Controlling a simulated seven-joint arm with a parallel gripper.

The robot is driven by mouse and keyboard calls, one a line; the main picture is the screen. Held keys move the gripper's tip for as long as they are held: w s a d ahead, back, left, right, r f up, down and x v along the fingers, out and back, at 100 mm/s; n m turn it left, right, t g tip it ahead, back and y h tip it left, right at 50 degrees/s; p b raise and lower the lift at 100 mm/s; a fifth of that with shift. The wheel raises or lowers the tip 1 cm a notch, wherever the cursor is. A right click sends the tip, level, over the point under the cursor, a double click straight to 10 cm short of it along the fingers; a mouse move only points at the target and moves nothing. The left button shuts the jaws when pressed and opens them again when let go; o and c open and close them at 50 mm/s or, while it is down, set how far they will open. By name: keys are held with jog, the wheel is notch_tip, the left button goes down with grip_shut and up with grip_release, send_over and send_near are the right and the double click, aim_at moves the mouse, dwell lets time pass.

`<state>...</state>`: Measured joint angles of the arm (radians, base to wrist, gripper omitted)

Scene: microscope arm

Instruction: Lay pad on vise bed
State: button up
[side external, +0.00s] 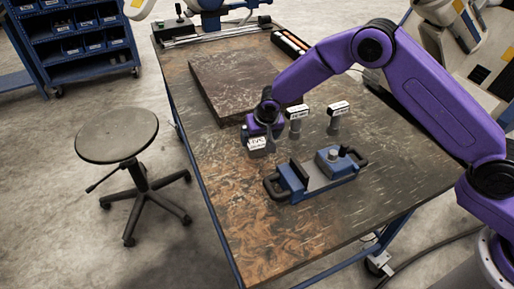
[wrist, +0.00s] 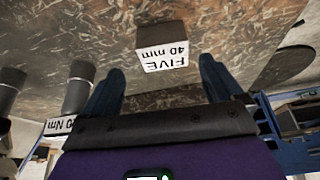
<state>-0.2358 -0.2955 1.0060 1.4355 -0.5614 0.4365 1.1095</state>
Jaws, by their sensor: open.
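The blue vise (side external: 328,160) sits on the table with its flat grey bed (side external: 315,180) showing bare between the jaws. No other thing is clearly a pad, and the block's lower part is partly hidden in the side view.
Two grey posts with white labelled tops (side external: 297,120) (side external: 336,118) stand right of my gripper, behind the vise. A dark square plate (side external: 240,78) lies farther back. A long tray (side external: 290,42) is at the back edge. The front left of the table is clear.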

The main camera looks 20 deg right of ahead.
aim_at(256, 143)
jog(key=shift+a+x, duration=0.15)
jog(key=shift+x, duration=1)
jog(key=shift+a+x, duration=0.15)
jog(key=shift+x, duration=1)
jog(key=shift+s, duration=0.2)
jog(key=c, duration=1.5)
grip_shut()
jog(key=shift+w+a+r, duration=0.1)
jog(key=shift+r, duration=0.05)
